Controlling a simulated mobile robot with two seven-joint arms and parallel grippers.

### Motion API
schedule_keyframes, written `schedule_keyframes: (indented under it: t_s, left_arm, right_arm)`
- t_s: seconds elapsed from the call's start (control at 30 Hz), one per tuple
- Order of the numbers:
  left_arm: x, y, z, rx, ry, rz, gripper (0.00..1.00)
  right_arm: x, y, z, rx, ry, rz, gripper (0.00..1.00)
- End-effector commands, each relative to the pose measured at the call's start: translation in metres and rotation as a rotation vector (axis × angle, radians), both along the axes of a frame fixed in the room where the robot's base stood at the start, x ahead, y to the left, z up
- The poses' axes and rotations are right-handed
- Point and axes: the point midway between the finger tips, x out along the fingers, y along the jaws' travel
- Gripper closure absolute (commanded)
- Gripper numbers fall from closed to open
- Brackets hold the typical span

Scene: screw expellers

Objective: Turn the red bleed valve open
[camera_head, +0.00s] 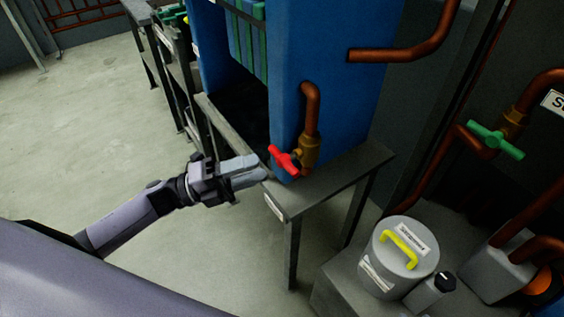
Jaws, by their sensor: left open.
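The red bleed valve (284,160) has a red handle on a brass body (308,153), fed by a copper pipe at the lower corner of the blue machine (325,60). The handle is tilted, running from upper left to lower right. My left gripper (262,172) reaches in from the left, with its fingers just left of the red handle. It is open. From this angle I cannot tell whether the fingertips touch the handle. My right gripper is not in view.
The machine stands on a grey metal table (335,182) whose edge lies beside my gripper. A green-handled valve (495,141) is on pipes at right. A grey canister with a yellow handle (399,262) stands at lower right. Floor at left is clear.

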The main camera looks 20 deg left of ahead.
Motion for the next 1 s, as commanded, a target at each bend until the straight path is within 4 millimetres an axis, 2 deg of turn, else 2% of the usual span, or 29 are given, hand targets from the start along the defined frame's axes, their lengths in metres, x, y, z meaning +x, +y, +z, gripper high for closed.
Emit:
schedule_keyframes:
  t_s: [0.1,0.3,0.43,0.7,0.83,1.0]
  left_arm:
    - [0.009,-0.018,0.007,-0.005,-0.002,-0.001,0.56]
    - [0.022,-0.04,0.013,-0.004,0.0,0.0,0.56]
    - [0.026,-0.047,0.014,-0.005,0.002,0.001,0.56]
    - [0.026,-0.048,0.014,-0.003,0.003,0.002,0.56]
    - [0.026,-0.048,0.014,-0.003,0.003,0.002,0.98]
    - [0.026,-0.048,0.015,-0.006,0.003,0.001,1.0]
  right_arm:
    - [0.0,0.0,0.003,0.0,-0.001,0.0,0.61]
    - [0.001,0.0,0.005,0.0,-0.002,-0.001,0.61]
    - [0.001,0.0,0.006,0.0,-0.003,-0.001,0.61]
    - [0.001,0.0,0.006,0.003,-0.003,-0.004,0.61]
    - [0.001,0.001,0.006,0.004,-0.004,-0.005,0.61]
    - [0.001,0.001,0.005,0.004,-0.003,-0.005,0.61]
